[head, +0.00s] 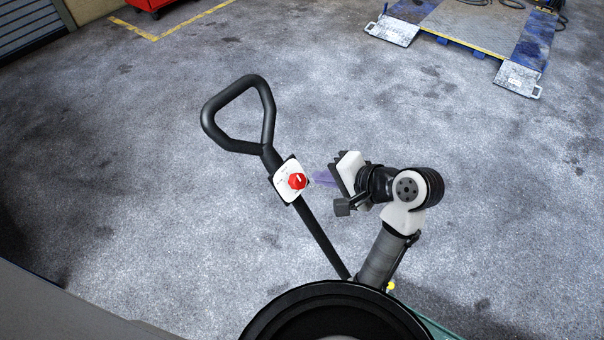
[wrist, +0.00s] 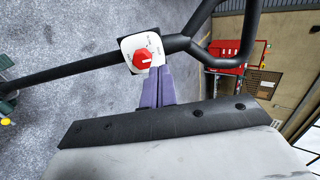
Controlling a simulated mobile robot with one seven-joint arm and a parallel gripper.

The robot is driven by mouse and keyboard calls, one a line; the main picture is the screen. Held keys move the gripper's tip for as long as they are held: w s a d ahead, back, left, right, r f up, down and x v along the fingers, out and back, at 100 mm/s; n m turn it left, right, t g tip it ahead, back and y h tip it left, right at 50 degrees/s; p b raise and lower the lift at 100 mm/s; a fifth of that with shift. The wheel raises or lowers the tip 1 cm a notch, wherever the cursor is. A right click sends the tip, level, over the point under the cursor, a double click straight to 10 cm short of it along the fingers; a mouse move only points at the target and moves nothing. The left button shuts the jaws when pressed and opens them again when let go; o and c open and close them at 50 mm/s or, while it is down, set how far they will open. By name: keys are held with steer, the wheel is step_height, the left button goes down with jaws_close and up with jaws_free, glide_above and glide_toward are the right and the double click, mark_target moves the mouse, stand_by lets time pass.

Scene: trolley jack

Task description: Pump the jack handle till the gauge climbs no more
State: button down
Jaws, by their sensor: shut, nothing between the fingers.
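The jack handle (head: 323,240) is a black bar rising at a tilt to a black loop grip (head: 205,115). It also crosses the wrist view (wrist: 75,70). A white plate with small marks and a red knob (head: 297,181) sits on the bar below the loop; the knob also shows in the wrist view (wrist: 142,59). My gripper (head: 314,178) is just right of the plate, its purple fingers (wrist: 156,75) shut and empty. I cannot tell whether the fingertips touch the plate. No separate gauge can be made out. The jack's body is mostly hidden.
A blue and grey vehicle lift (head: 470,28) lies at the back right. A red cabinet (head: 148,4) stands at the back left beside a yellow floor line (head: 185,25). The grey floor around the handle is clear.

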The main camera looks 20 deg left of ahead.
mark_target(276, 173)
steer(key=x, duration=1.3)
steer(key=shift+w+a+f, duration=0.1)
steer(key=shift+a+f, duration=0.05)
steer(key=shift+f, duration=0.1)
steer(key=shift+w+a+f, duration=0.1)
steer(key=shift+a+f, duration=0.15)
steer(key=shift+a, duration=0.25)
steer(key=w+a+f+h+b, duration=0.1)
steer(key=w+a+f+b, duration=0.2)
steer(key=a+f, duration=0.5)
steer(key=w+a+f+g+h+b, duration=0.1)
steer(key=w+a+f+h+b, duration=0.1)
steer(key=a+f, duration=0.7)
steer(key=w+a+f+h+b, duration=0.1)
steer(key=w+a+f+b, duration=0.3)
steer(key=a+f, duration=0.4)
step_height(276, 173, down, 2)
steer(key=shift+a+f+g+b, duration=0.2)
steer(key=shift+g+b, duration=0.1)
steer(key=shift+b, duration=0.5)
steer(key=shift+w+r, duration=0.15)
steer(key=a+r+p+v, duration=0.1)
steer(key=p+v, duration=0.2)
steer(key=v, duration=1)
steer(key=shift+a+r, duration=0.2)
steer(key=shift+r, duration=0.2)
steer(key=shift+w+p, duration=0.2)
steer(key=shift+p, duration=0.1)
